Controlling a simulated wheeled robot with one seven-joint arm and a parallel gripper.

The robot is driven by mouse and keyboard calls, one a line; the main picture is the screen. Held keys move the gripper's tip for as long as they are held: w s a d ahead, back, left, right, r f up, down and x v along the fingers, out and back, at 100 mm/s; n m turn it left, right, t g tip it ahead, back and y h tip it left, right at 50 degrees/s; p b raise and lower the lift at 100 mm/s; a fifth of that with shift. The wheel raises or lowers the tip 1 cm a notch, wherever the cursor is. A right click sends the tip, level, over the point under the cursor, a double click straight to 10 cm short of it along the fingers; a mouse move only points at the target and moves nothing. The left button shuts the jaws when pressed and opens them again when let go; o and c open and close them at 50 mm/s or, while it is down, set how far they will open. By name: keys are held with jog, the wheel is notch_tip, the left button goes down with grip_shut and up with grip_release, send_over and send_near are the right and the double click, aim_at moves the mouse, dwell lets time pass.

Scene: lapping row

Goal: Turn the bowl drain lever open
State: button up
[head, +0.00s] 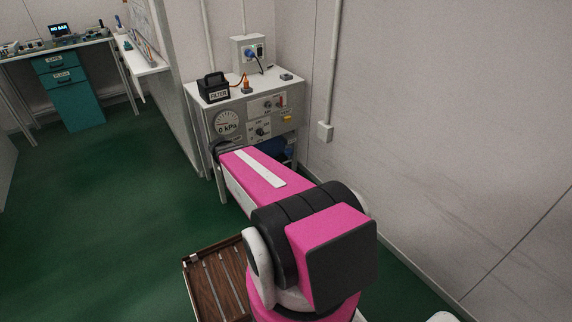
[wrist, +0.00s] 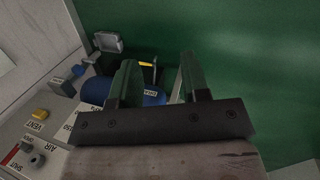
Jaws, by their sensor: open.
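A blue rounded body (wrist: 97,91), probably the bowl, shows behind and left of the fingers. A small white label (wrist: 151,92) on it is too small to read surely. A thin yellow and dark piece (wrist: 148,65), possibly the drain lever, lies just beyond the label, between the fingers in the picture. Whether it touches a finger cannot be told. In the head view my arm hides the gripper, and blue (head: 287,147) shows beside it below the panel.
A grey bench unit (head: 291,95) carries a black FILTER box (head: 214,88), a kPa gauge (head: 227,122) and panel controls. In the wrist view a yellow VENT knob (wrist: 41,114) and a grey lidded part (wrist: 108,41) are left of the fingers. Green floor is clear at left.

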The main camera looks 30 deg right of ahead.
jog(key=w+d+f+n+h, duration=0.8)
jog(key=w+d+f, duration=0.7)
jog(key=w+d, duration=0.2)
jog(key=n+t+h, duration=0.2)
jog(key=n+h, duration=0.5)
jog(key=n, duration=0.3)
send_near(286, 162)
jog(key=d, duration=0.6)
jog(key=w+d, duration=0.1)
jog(key=d, duration=0.3)
jog(key=shift+w+f, duration=0.1)
jog(key=shift+f, duration=0.05)
grip_shut()
